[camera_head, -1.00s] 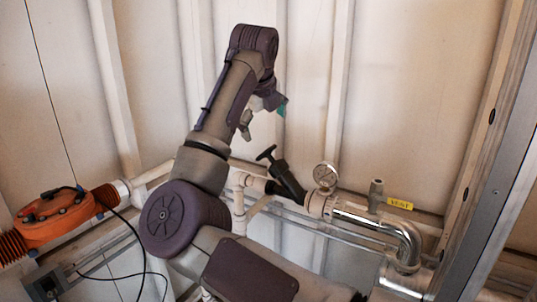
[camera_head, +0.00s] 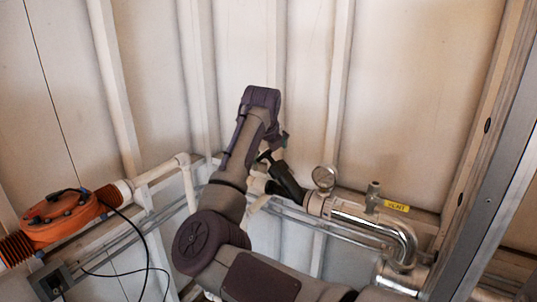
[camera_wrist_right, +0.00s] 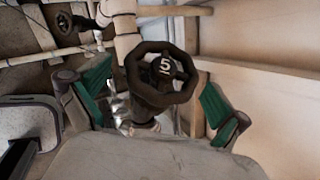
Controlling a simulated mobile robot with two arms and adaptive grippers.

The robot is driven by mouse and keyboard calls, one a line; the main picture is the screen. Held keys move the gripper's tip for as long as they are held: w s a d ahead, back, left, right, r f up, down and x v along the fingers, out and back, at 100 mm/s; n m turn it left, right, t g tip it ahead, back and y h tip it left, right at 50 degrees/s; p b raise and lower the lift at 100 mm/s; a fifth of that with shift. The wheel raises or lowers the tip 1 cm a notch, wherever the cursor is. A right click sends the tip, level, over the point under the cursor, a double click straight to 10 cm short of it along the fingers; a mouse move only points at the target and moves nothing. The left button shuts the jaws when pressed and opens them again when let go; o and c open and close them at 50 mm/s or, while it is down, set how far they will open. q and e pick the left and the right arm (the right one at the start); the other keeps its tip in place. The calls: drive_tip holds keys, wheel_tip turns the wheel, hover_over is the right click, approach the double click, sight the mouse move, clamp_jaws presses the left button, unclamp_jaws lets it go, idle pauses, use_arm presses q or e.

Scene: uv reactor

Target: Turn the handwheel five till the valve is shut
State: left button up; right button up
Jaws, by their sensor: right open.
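Handwheel five (camera_wrist_right: 163,75) is a dark, lobed wheel with a white "5" on its hub, in the middle of the right wrist view. My right gripper (camera_wrist_right: 156,92) is open, with one green-padded finger on each side of the wheel in the picture. I cannot tell whether the fingers touch the rim. In the head view my right gripper (camera_head: 281,142) is mostly hidden behind its own arm, close to a black valve (camera_head: 287,181) with a dark handle. I cannot tell whether that valve is number five. My left gripper is not in view.
A second dark handwheel (camera_wrist_right: 68,24) shows at the upper left of the wrist view. In the head view a gauge (camera_head: 324,178), a shiny pipe bend (camera_head: 400,243) and a yellow label (camera_head: 396,206) are right of the valve. An orange unit (camera_head: 62,216) is at left.

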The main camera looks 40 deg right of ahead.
drive_tip(key=shift+c, duration=0.3)
drive_tip(key=c, duration=1.1)
drive_tip(key=shift+o, duration=0.2)
drive_tip(key=shift+f+h+b, duration=0.15)
drive_tip(key=shift+h+b, duration=0.15)
drive_tip(key=shift+b, duration=0.45)
drive_tip(key=m+h+b, duration=0.1)
drive_tip(key=b, duration=0.1)
drive_tip(key=m+h+b, duration=0.1)
drive_tip(key=b, duration=0.1)
drive_tip(key=m+g+h+b, duration=0.1)
drive_tip(key=h+b, duration=0.1)
drive_tip(key=shift+w+a+f, duration=0.15)
drive_tip(key=shift+a+f, duration=0.1)
drive_tip(key=shift+a, duration=0.05)
drive_tip(key=shift+w+m+g+h+b, duration=0.1)
drive_tip(key=shift+m+g+h+b, duration=0.65)
drive_tip(key=shift+m+h, duration=0.35)
drive_tip(key=shift+a+m+g+h+b, duration=0.1)
drive_tip(key=shift+m+g+h+b, duration=0.45)
drive_tip(key=shift+m+g+h, duration=0.85)
drive_tip(key=o, duration=1.1)
drive_tip(key=shift+w, duration=0.1)
